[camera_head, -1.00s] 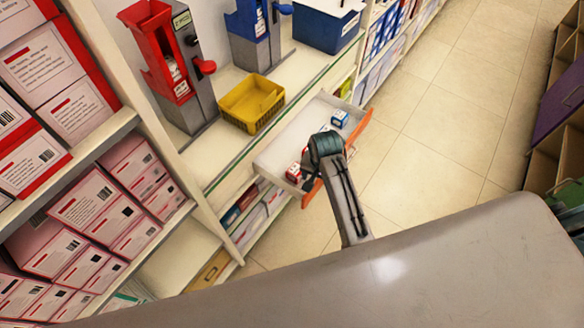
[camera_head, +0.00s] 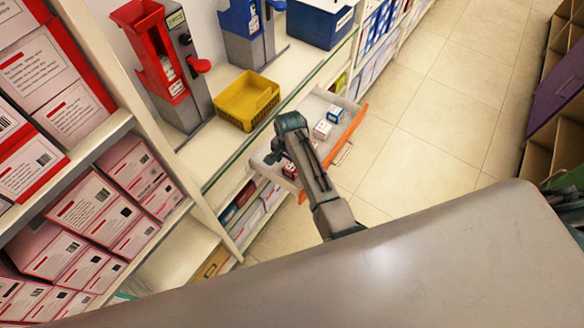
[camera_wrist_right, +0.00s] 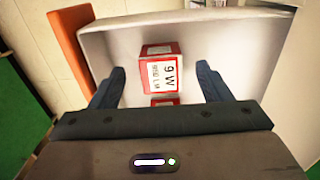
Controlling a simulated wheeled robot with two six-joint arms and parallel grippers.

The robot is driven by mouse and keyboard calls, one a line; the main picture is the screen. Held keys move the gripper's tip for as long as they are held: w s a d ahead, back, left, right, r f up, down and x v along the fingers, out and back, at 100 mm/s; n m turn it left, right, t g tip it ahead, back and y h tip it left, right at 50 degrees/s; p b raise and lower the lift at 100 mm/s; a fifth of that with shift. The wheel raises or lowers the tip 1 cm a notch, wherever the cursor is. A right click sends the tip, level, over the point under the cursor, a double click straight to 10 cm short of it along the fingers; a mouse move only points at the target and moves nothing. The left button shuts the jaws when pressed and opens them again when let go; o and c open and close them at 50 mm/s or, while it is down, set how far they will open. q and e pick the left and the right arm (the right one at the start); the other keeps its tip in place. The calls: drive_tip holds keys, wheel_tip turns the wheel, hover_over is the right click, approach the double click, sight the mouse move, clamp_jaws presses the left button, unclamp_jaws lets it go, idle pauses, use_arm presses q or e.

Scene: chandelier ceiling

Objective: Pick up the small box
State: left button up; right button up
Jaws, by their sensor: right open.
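A small red and white box (camera_wrist_right: 161,72) marked "9 W" stands in the open drawer, between and just beyond my right fingertips in the right wrist view. A second red box (camera_wrist_right: 165,100) shows partly behind the gripper body. In the head view my right gripper (camera_head: 272,157) is over the left part of the drawer (camera_head: 315,100), and its arm covers part of the contents. In the right wrist view the right gripper (camera_wrist_right: 160,82) is open, with two dark blue fingers apart and nothing held. My left gripper is not in view.
The drawer has an orange front (camera_head: 349,139) and also holds a red-white box (camera_head: 322,130) and a blue-white box (camera_head: 335,115). A yellow basket (camera_head: 247,99) and red dispenser (camera_head: 150,50) stand on the counter behind. Shelves of cartons (camera_head: 95,215) flank the left; floor lies right.

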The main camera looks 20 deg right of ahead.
sight(290, 168)
wheel_tip(290, 168, down, 5)
drive_tip(key=shift+w+p, duration=0.1)
drive_tip(key=shift+p, duration=0.3)
drive_tip(key=c, duration=1.1)
drive_tip(key=shift+r, duration=0.15)
wheel_tip(290, 168, up, 10)
drive_tip(key=shift+f+b, duration=0.15)
drive_tip(key=shift+b, duration=0.35)
